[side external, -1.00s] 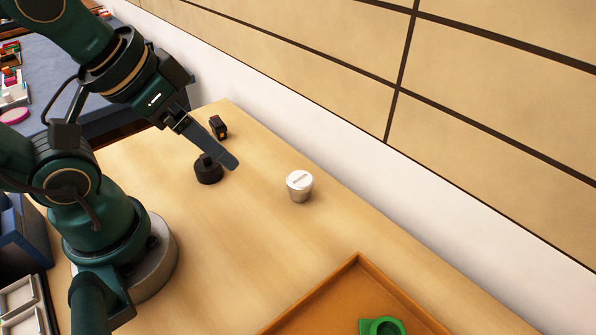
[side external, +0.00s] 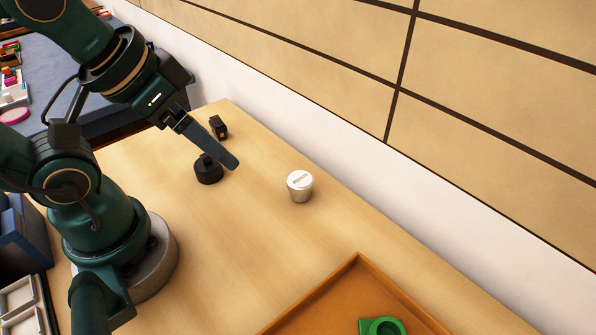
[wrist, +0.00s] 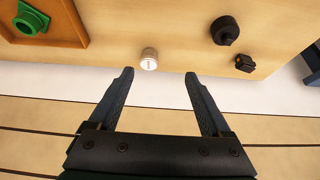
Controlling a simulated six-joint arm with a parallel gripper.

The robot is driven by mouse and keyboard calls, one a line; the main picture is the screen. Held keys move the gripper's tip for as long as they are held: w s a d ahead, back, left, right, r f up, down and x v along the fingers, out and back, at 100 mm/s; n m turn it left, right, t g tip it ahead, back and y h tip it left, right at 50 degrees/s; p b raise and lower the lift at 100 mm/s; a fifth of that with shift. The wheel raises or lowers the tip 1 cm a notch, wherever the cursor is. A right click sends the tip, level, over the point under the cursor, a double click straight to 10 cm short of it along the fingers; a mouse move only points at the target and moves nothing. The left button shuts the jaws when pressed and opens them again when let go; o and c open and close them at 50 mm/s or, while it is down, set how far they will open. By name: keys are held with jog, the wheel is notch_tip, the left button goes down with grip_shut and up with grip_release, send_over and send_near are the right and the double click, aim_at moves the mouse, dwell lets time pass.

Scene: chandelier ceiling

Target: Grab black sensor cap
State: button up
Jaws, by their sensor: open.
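A round black cap-like piece (side external: 208,170) with a small knob on top stands on the wooden table; it looks like the black sensor cap. It also shows at the upper right of the wrist view (wrist: 225,32). My gripper (side external: 231,163) is above the table, its fingers partly overlapping the black cap in the side view. In the wrist view my gripper (wrist: 159,74) is open and empty, with the black cap outside the fingers to the right. I see no contact with it.
A small black block (side external: 218,127) with an orange spot stands behind the cap. A white-topped silver cup (side external: 299,186) stands to the right. An orange tray (side external: 300,312) holds a green ring part (side external: 383,327). A wall borders the table's far side.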

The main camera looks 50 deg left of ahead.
jog(key=shift+o, duration=1.3)
jog(key=m+g+y, duration=0.4)
jog(key=m+y, duration=0.6)
jog(key=m, duration=0.4)
send_over(208, 172)
jog(key=s+d, duration=0.1)
jog(key=s, duration=0.1)
notch_tip(208, 172, down, 10)
jog(key=shift+d+r, duration=0.1)
jog(key=shift+r, duration=0.05)
jog(key=f+m+t, duration=0.1)
jog(key=m, duration=0.1)
jog(key=w+f+m+t+y, duration=0.1)
jog(key=m, duration=0.1)
jog(key=d+f+m+t+y, duration=0.1)
jog(key=m, duration=0.2)
jog(key=shift+w+f, duration=0.25)
jog(key=shift+f, duration=0.1)
jog(key=shift+s+f+m+t, duration=0.35)
jog(key=shift+f+m+t, duration=0.2)
jog(key=shift+m, duration=0.45)
jog(key=shift+x, duration=2.45)
